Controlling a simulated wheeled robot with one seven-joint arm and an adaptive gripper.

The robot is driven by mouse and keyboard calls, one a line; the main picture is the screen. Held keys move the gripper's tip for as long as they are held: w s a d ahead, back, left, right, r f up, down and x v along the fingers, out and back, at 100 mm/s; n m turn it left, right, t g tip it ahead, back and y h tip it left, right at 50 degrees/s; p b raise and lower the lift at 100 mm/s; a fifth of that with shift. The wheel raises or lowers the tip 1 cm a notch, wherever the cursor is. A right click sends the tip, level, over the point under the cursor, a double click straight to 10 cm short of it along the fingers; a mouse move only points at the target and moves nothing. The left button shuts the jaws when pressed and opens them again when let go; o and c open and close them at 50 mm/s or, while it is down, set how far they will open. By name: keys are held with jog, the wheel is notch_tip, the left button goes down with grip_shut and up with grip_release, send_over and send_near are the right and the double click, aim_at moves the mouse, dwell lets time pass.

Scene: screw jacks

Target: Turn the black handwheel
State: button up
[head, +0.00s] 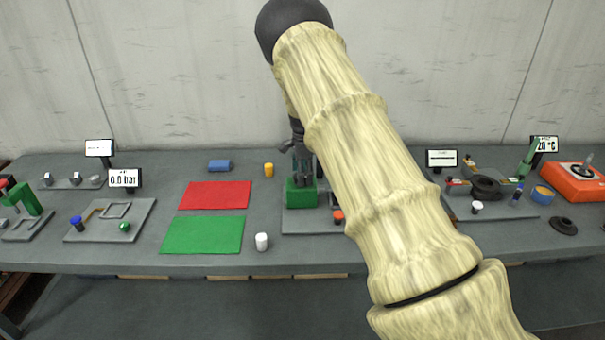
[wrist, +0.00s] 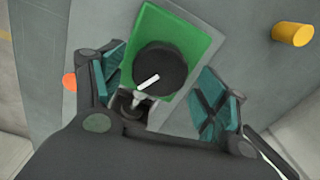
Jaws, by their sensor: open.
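The black handwheel (wrist: 161,69) is a round black disc with a white bar mark on it, on top of a green block (wrist: 199,38) in the wrist view. My gripper (wrist: 168,92) is open, with one teal-padded finger on each side of the handwheel and visible gaps between the pads and the wheel. My gripper (head: 301,160) shows there only in part, above the block. The handwheel cannot be made out in the head view.
Red (head: 214,195) and green (head: 204,234) mats lie to the left. A black ring-shaped part (head: 486,188) lies among the things on the right.

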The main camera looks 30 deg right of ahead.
notch_tip(320, 180, up, 12)
dwell(0.6)
dwell(0.5)
